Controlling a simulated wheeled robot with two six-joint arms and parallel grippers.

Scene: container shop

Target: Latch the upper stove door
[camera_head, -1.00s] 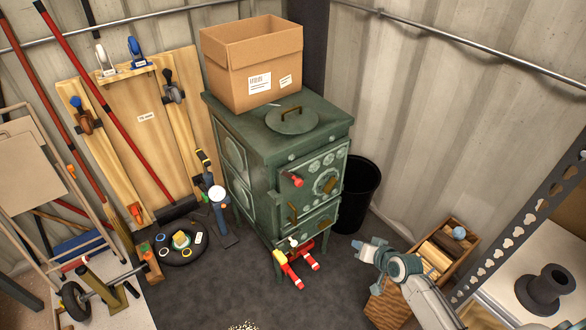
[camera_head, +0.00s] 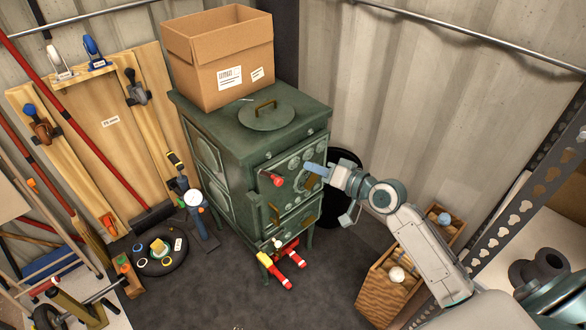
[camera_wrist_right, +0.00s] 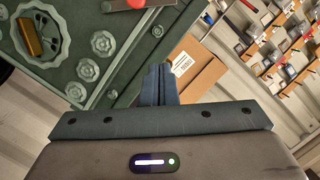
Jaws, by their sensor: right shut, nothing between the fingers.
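The green stove's upper door (camera_head: 290,165) faces front right, with round ornaments; whether it sits fully closed I cannot tell. A red-handled latch (camera_head: 270,178) is at its left side. A brass-coloured piece at the door's right is partly hidden by my right gripper (camera_head: 316,170), which is in front of the door's right part. In the right wrist view, my right gripper's fingers (camera_wrist_right: 158,85) are together and empty. That view shows the ornamented door face (camera_wrist_right: 72,65), a brass-coloured piece (camera_wrist_right: 30,37) and a red part (camera_wrist_right: 137,3) at the top edge. My left gripper is out of view.
A cardboard box (camera_head: 220,65) and round lid (camera_head: 268,115) sit on the stove. Below is a lower door (camera_head: 295,219) and red-handled items (camera_head: 290,258) in front. A black bin (camera_head: 345,160) stands behind my right arm, a wooden crate (camera_head: 378,300) below it.

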